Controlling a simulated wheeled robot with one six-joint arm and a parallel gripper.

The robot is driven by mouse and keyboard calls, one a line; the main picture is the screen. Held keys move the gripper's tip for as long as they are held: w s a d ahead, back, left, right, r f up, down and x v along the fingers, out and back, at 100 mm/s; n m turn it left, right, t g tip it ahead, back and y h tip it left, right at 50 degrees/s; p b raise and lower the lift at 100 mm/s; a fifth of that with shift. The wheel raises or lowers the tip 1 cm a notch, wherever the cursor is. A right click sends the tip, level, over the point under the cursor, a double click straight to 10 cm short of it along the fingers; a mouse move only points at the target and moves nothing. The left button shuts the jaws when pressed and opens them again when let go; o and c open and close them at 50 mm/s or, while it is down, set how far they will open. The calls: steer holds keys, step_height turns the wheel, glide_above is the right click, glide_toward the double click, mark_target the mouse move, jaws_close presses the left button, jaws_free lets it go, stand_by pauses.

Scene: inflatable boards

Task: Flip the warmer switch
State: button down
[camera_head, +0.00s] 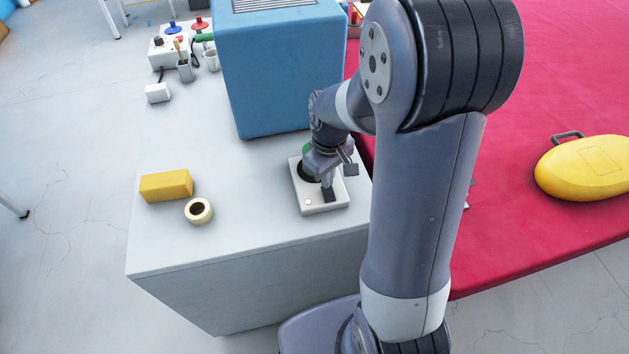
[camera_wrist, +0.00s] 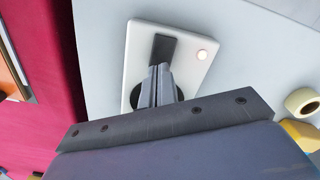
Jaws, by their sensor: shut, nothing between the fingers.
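The warmer (camera_head: 312,208) is a low white box near the right edge of the grey table. It has a dark round plate, a black switch (camera_head: 330,195) and a small pale round light (camera_head: 308,201). The fingers partly hide the round plate.
A large blue box (camera_head: 275,75) stands behind the warmer. A yellow block (camera_head: 166,186) and a tape roll (camera_head: 198,211) lie to the left, with bare tabletop between. A red board surface (camera_head: 540,85) with a yellow case (camera_head: 590,168) is at right.

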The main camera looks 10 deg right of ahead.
steer(key=shift+f+b, duration=0.6)
steer(key=shift+f, duration=0.25)
stand_by(0.3)
steer(key=shift+r+p, duration=2.9)
steer(key=shift+r, duration=0.7)
steer(key=shift+f, duration=0.1)
step_height(320, 180, down, 7)
steer(key=b, duration=0.6)
steer(key=shift+r+p, duration=0.2)
steer(key=shift+p, duration=0.1)
